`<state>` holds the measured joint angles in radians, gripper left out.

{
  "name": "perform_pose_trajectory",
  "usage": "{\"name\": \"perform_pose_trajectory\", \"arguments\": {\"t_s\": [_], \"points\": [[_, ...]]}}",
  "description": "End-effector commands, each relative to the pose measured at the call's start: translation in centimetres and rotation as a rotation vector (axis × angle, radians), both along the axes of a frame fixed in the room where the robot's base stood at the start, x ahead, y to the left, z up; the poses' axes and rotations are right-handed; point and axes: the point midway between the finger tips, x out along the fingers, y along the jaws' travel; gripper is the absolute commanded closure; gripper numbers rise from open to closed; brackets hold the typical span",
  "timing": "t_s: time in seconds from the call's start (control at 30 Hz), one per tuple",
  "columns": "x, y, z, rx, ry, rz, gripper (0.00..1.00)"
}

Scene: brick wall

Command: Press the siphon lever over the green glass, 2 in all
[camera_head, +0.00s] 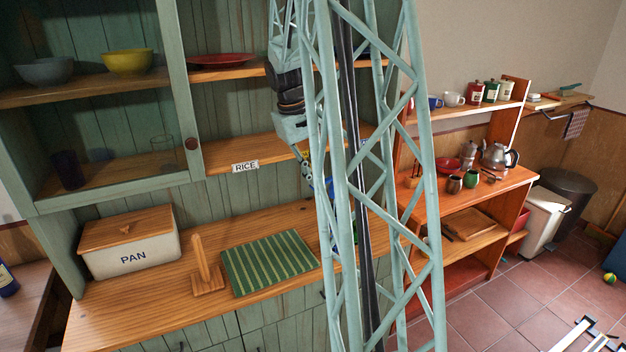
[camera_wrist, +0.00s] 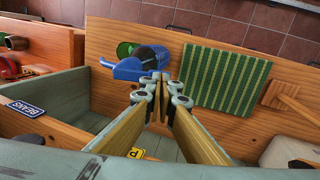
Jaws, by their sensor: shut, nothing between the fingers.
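In the wrist view the blue siphon (camera_wrist: 151,59) is on the wooden counter, seen from above. Its lighter blue head and lever part (camera_wrist: 129,69) points left. The green glass (camera_wrist: 124,49) shows beside the siphon on its far left, partly covered by it. My gripper (camera_wrist: 162,77) is shut and empty, its fingertips appearing just at the right of the siphon head. I cannot tell whether they touch the lever. In the head view my lattice column covers most of the gripper and siphon area.
A green striped cloth (camera_head: 269,262) lies on the counter, also in the wrist view (camera_wrist: 226,80). A wooden stand (camera_head: 205,268) and the PAN box (camera_head: 130,244) are to its left. The shelf with the RICE label (camera_head: 245,167) is above the counter.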

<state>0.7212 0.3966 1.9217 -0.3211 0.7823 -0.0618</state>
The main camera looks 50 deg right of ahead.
Motion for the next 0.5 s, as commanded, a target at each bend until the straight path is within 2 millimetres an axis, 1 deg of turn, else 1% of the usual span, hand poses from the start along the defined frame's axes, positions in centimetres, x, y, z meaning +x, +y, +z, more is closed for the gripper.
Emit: {"name": "perform_pose_trajectory", "arguments": {"t_s": [0.2,0.5], "points": [[-0.01,0.00,0.57,0.000,0.000,0.000,1.00],[-0.01,0.00,0.59,0.000,0.000,0.000,1.00]]}}
